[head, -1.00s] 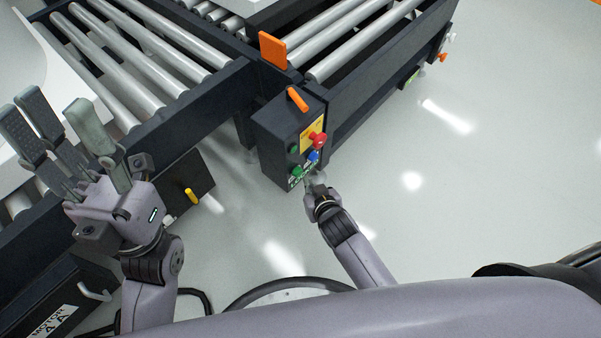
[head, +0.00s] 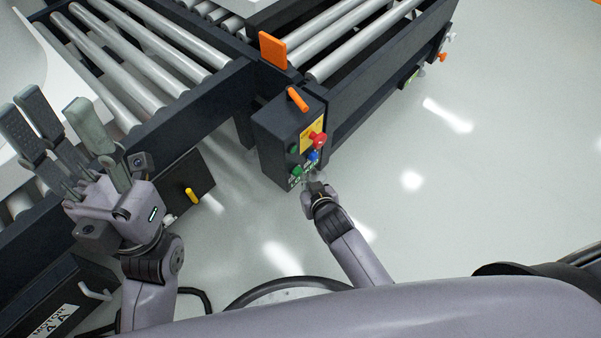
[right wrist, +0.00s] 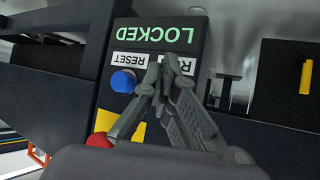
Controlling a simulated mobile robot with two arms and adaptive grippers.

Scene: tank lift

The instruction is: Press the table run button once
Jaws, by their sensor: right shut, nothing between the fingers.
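The dark control box (head: 265,142) hangs at the corner of the roller table. Its face carries a red mushroom button (head: 318,140), a blue button (head: 313,156) and green buttons, one of them low on the face (head: 297,171). My right gripper (head: 314,178) is shut and empty, close to the lower face. In the right wrist view its fingertips (right wrist: 163,65) lie over the partly covered label beside RESET and hide any button behind them. The blue button (right wrist: 123,80) shows left of them. Contact cannot be told. My left gripper (head: 62,108) is open and empty at the left.
Roller conveyors (head: 130,65) with dark frames fill the upper left and top. An orange plate (head: 273,50) stands above the box. A dark box with a yellow handle (head: 191,195) sits lower left. The floor (head: 480,170) at right is clear.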

